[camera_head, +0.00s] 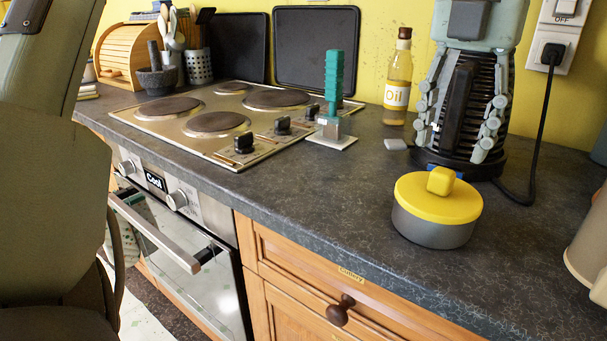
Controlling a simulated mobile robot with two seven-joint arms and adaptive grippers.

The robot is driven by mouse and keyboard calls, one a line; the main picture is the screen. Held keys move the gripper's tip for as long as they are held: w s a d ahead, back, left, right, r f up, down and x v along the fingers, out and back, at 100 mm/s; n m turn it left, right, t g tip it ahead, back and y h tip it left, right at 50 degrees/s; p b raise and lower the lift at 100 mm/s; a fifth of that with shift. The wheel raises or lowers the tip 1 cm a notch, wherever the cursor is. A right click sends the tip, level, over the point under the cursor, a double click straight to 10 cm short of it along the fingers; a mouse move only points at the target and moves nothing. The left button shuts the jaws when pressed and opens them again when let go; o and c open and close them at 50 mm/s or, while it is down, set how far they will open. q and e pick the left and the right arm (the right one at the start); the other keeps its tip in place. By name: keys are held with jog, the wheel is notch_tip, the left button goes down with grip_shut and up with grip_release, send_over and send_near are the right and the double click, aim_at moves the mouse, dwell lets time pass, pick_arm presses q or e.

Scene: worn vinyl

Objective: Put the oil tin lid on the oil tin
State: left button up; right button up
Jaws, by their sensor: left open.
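A low round grey tin (432,229), which I take as the oil tin, stands on the dark worktop. A yellow lid (414,192) with a blocky yellow knob (440,180) rests on top of it and covers its opening. I cannot tell whether the lid is fully seated. My left gripper (453,143) points down at the upper right of the picture, above the lid in the view and apart from it. Its fingers are spread, and nothing shows held between them. My right gripper is not in view.
A glass bottle labelled Oil (397,85) stands by the wall. A black ribbed appliance (510,120) with a cord stands behind the tin. A teal tower (334,85) on a white base is beside the hob (200,112). A beige vessel (590,250) is at the right edge.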

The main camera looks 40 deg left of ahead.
pick_arm(q)
jog(key=shift+r, duration=1.65)
notch_tip(320, 180, up, 8)
jog(key=shift+f, duration=0.25)
